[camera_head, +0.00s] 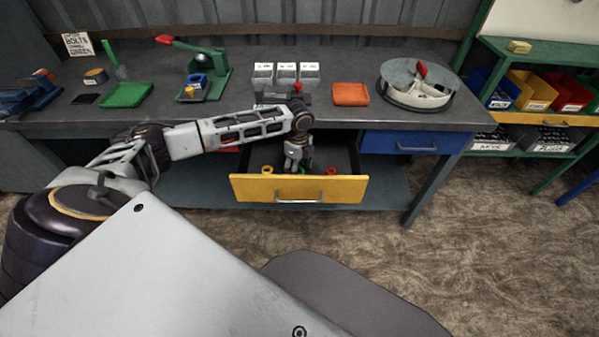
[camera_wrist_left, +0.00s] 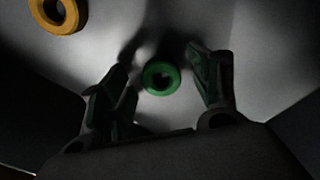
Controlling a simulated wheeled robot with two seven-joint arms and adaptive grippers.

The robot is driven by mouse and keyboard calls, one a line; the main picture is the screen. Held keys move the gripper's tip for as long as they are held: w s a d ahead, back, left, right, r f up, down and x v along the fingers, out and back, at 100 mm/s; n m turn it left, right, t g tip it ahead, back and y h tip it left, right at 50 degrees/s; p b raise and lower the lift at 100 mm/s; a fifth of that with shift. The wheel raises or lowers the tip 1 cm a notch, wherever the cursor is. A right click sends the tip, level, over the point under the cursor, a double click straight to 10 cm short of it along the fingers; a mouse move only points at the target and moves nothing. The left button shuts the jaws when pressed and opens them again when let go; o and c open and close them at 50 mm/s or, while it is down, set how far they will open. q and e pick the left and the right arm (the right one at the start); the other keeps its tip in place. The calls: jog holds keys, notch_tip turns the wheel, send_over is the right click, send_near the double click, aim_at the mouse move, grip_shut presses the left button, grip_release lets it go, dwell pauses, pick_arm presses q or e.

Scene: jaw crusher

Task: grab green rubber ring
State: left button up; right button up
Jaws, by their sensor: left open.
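The green rubber ring (camera_wrist_left: 161,78) lies flat on the drawer floor, seen in the left wrist view between and just beyond my open fingers. My left gripper (camera_wrist_left: 158,92) is open and empty above it, with one finger on each side of the ring in the picture. In the head view my left gripper (camera_head: 298,165) points down into the open yellow-fronted drawer (camera_head: 335,190). The green ring is hard to make out there beside the gripper. My right gripper is not in view.
A yellow ring (camera_wrist_left: 60,14) lies in the drawer to the upper left in the wrist view. A red ring (camera_head: 331,170) lies at the drawer's right. Drawer walls surround the gripper. The workbench (camera_head: 330,116) edge is above, behind the drawer.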

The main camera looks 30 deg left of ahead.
aim_at(299, 169)
pick_arm(q)
jog(key=shift+c, duration=1.4)
jog(key=c, duration=0.7)
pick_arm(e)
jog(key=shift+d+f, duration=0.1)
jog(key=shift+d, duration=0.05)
pick_arm(q)
jog(key=shift+r, duration=0.1)
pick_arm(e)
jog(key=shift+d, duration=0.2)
pick_arm(q)
jog(key=shift+r, duration=0.45)
notch_tip(299, 169, up, 9)
jog(key=p, duration=0.1)
jog(key=shift+p, duration=0.35)
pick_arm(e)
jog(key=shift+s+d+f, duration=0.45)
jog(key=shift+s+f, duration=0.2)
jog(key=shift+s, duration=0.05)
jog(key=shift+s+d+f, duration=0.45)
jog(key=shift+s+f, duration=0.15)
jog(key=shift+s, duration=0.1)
